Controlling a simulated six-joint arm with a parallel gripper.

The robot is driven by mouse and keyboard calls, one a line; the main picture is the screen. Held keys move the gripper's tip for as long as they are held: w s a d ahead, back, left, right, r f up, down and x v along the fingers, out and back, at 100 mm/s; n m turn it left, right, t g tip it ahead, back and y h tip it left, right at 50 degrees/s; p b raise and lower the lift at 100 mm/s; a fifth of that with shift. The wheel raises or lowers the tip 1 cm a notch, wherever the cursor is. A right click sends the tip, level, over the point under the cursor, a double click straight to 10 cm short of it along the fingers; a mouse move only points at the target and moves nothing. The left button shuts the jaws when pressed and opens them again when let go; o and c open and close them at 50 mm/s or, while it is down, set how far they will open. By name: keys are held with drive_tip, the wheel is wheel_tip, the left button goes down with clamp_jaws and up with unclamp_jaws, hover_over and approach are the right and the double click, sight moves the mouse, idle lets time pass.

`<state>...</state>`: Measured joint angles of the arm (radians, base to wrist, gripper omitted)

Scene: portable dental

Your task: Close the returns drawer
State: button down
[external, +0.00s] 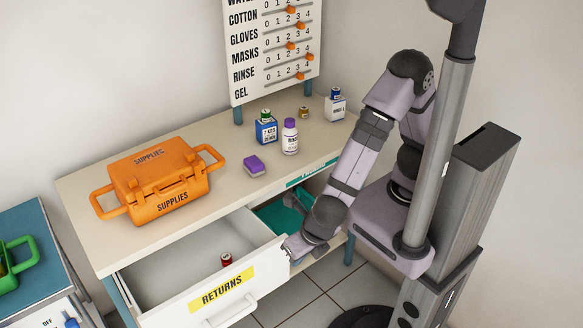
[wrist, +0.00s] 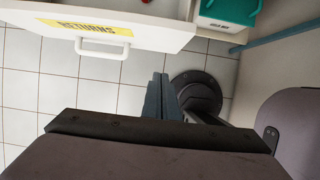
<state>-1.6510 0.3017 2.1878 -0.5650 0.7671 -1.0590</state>
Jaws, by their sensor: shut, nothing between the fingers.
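The returns drawer (external: 262,276) is pulled out from the left side of the desk. Its white front carries a yellow RETURNS label and a white handle (external: 232,311). A small red item (external: 226,259) stands inside it. In the wrist view the drawer front (wrist: 150,33) crosses the top left, with its handle (wrist: 102,47) facing me. My gripper (external: 293,248) is shut and empty, low by the right end of the drawer front in the external view; I cannot tell whether it touches. In the wrist view the gripper fingers (wrist: 162,92) point toward the drawer, below its front.
An orange supplies box (external: 160,180), a purple box (external: 254,165), a blue carton (external: 265,129) and a white bottle (external: 290,137) stand on the desktop. A teal bin (external: 283,217) sits right of the drawer. A side cabinet (external: 35,240) is at the left. Tiled floor lies in front.

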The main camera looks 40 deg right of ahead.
sight(280, 258)
drive_tip(key=shift+w+f+b, duration=0.25)
drive_tip(key=shift+w+f, duration=1.6)
drive_tip(key=shift+f, duration=0.3)
drive_tip(key=shift+w+f+b, duration=0.2)
drive_tip(key=shift+w+f, duration=1.65)
drive_tip(key=shift+f, duration=0.3)
drive_tip(key=w+p, duration=0.6)
drive_tip(key=w, duration=1.3)
drive_tip(key=shift+w+r+p, duration=0.15)
drive_tip(key=shift+w+p, duration=0.15)
drive_tip(key=shift+p, duration=0.05)
